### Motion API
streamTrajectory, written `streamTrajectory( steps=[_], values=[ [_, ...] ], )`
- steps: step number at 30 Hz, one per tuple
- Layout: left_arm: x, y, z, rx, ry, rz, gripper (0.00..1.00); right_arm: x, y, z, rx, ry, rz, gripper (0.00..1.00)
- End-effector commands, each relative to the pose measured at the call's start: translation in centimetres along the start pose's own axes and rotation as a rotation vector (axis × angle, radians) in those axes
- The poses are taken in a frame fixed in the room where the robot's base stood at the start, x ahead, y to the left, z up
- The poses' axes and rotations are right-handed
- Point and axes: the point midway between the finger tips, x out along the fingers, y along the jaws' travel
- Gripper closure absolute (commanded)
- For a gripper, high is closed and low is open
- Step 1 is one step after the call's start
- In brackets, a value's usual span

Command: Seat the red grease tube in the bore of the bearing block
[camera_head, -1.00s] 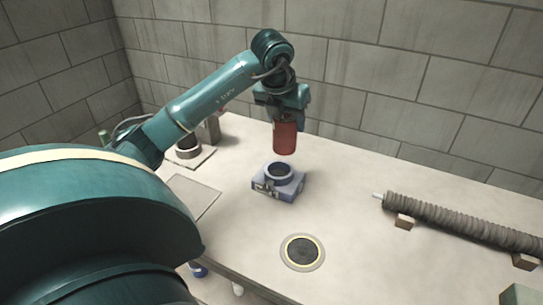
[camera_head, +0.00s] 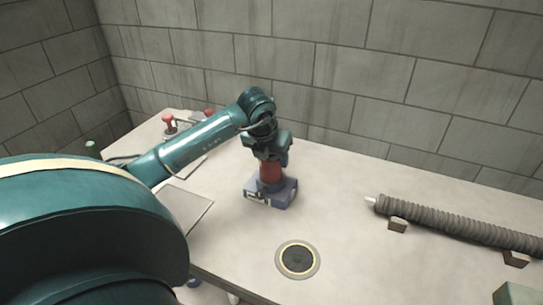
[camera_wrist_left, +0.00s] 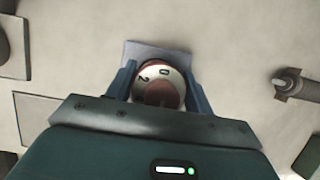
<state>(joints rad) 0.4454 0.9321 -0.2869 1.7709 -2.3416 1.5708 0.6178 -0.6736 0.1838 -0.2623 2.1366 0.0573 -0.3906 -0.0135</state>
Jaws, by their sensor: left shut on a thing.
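The red grease tube (camera_head: 269,172) stands upright over the blue-grey bearing block (camera_head: 284,196) in the head view, its lower end at the block's bore. How deep it sits is hidden. My left gripper (camera_head: 269,160) is shut on the tube's upper part from above. In the left wrist view, the tube's round marked top (camera_wrist_left: 158,86) lies between the two fingers (camera_wrist_left: 158,92), and a corner of the block (camera_wrist_left: 150,51) shows behind it. My right gripper is not in view.
A ribbed grey hose (camera_head: 455,226) rests on brown blocks (camera_head: 397,224) at the right. A round black disc with a yellow ring (camera_head: 298,260) lies on the table nearer the front. A flat plate (camera_head: 187,208) lies left of the block. The table between the block and hose is clear.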

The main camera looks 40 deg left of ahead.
Motion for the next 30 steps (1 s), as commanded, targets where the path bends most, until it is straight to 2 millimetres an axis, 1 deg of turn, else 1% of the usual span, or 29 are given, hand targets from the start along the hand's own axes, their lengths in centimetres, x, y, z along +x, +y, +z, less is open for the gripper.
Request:
streamTrajectory(
  steps=[6, 10, 11, 18, 19, 26, 28, 30],
  values=[
    [0.0, 0.0, 0.1, 0.0, -0.004, 0.0, 0.79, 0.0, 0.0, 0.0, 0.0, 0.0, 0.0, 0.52],
    [0.4, 0.0, -0.1, 0.0, -0.003, 0.0, 0.79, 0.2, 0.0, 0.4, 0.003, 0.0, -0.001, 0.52],
    [0.4, 0.0, -0.1, 0.0, -0.002, 0.001, 0.47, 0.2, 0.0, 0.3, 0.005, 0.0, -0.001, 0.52],
    [0.3, 0.0, -0.1, 0.0, -0.002, 0.0, 0.28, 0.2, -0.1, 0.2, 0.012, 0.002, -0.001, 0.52],
    [0.3, 0.0, -0.1, 0.0, -0.002, 0.0, 0.26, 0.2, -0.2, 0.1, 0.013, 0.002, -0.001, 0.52],
    [0.2, 0.0, -0.1, 0.0, -0.002, 0.0, 0.26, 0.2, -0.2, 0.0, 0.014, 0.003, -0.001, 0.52],
    [-0.1, 0.0, 0.1, 0.0, -0.002, 0.0, 0.26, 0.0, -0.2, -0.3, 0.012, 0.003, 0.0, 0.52],
    [-0.7, 0.0, 0.1, 0.001, -0.005, 0.0, 0.26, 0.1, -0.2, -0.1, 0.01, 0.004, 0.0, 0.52]
  ],
)
